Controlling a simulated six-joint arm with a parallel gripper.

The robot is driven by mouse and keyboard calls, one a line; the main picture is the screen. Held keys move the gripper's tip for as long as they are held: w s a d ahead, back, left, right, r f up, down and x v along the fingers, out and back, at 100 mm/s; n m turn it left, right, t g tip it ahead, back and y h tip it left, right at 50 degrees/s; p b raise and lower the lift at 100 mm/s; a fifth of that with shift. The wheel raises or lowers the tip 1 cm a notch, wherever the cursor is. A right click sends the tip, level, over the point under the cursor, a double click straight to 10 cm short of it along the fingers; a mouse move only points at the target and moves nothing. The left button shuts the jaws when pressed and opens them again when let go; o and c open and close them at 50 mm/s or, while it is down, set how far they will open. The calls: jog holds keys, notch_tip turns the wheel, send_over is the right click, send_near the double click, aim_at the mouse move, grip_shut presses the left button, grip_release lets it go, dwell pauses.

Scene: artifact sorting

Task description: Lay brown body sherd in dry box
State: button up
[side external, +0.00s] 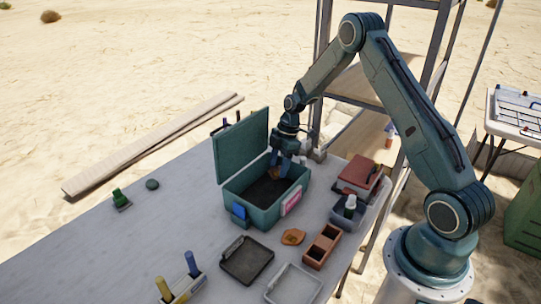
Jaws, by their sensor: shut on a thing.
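The brown sherd (274,173) is between the fingers of my gripper (278,163), at the mouth of the open green box (250,213). My gripper points down and is shut on the sherd. The sherd is small in this view, and I cannot tell whether it touches the box floor. The box has a dark inner floor, a raised lid (241,146) at its left, a blue latch and a pink-and-white label on the outside. I cannot read the label.
An orange-brown piece (293,237) lies on the table in front of the box, beside a brown two-hole block (321,246). A black tray (246,260) and a clear tray (293,285) stand nearer. Red book-like object (357,174) lies right. The table's left part is mostly clear.

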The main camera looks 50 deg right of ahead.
aim_at(278, 185)
jog(key=shift+f, duration=2.75)
jog(key=shift+f, duration=0.15)
jog(key=o, duration=1.2)
jog(key=shift+c, duration=0.2)
jog(key=v, duration=1.2)
jog(key=shift+r, duration=0.25)
